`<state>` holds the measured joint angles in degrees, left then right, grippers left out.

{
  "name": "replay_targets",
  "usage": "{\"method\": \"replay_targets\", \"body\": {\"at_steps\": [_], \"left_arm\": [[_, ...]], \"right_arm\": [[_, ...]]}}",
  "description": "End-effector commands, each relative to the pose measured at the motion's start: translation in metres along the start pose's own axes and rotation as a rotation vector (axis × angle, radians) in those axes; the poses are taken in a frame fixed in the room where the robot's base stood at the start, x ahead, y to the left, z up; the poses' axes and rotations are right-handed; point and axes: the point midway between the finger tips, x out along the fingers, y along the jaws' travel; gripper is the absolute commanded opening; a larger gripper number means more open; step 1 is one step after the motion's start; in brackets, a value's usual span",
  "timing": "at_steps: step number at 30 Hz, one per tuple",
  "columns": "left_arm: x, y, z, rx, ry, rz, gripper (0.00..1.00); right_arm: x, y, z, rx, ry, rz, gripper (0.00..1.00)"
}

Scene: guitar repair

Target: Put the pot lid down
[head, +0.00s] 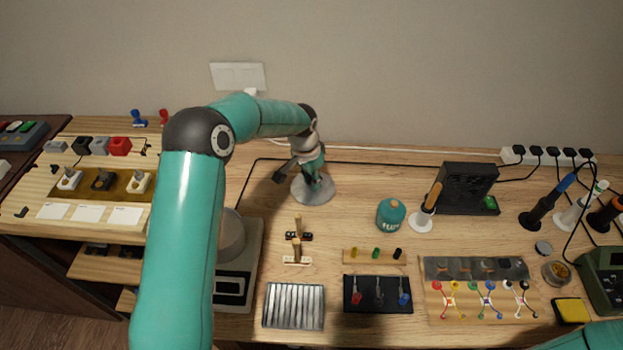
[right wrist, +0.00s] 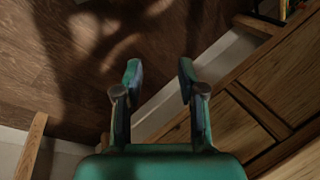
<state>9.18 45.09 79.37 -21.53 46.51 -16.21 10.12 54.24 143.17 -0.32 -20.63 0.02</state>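The pot lid (head: 313,195) is a grey disc at the back middle of the bench in the head view. It looks flat on the wood, partly covered by my left gripper (head: 298,179). That gripper points down over the lid, and its two dark fingertips look spread apart. The lid's knob cannot be made out. A grey round pot (head: 232,238) stands on a pale device left of the lid, partly hidden by my left arm. My right gripper (right wrist: 158,78) is open and empty in the right wrist view, above the floor beside wooden furniture.
Small wooden holders (head: 297,245) and a ribbed metal tray (head: 294,306) lie in front. A black cable runs behind the lid.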

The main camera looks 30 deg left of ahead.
Motion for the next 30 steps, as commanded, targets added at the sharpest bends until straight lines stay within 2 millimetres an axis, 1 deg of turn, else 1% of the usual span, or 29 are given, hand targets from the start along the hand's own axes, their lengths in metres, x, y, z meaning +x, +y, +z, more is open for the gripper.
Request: {"method": "replay_targets", "body": {"at_steps": [1, 3, 4, 12, 17, 20, 23, 30], "left_arm": [[0.0, 0.0, 0.0, 0.0, 0.0, 0.0, 0.32], [0.0, 0.0, 0.0, 0.0, 0.0, 0.0, 0.44], [0.0, 0.0, 0.0, 0.0, 0.0, 0.0, 0.46], [-0.001, 0.0, 0.0, 0.0, 0.0, 0.0, 0.46], [-0.009, 0.0, -0.001, 0.0, 0.002, -0.001, 0.46], [-0.022, 0.0, -0.001, 0.0, 0.003, -0.002, 0.46], [-0.04, 0.0, -0.001, 0.0, 0.005, -0.002, 0.46], [-0.089, 0.0, -0.001, 0.0, 0.004, -0.002, 0.46]], "right_arm": [[0.0, 0.0, 0.0, 0.0, 0.0, 0.0, 0.4], [0.0, 0.0, 0.0, 0.0, 0.0, 0.0, 0.4], [0.0, 0.0, 0.0, 0.0, 0.0, 0.0, 0.4], [-0.001, 0.0, 0.0, 0.0, 0.0, 0.0, 0.4], [0.0, 0.0, 0.0, 0.0, 0.0, 0.0, 0.4], [0.001, 0.0, 0.0, 0.0, 0.0, 0.0, 0.4], [0.003, 0.001, 0.0, 0.0, 0.0, 0.0, 0.4], [0.005, 0.002, 0.0, 0.0, 0.0, 0.0, 0.4]]}}
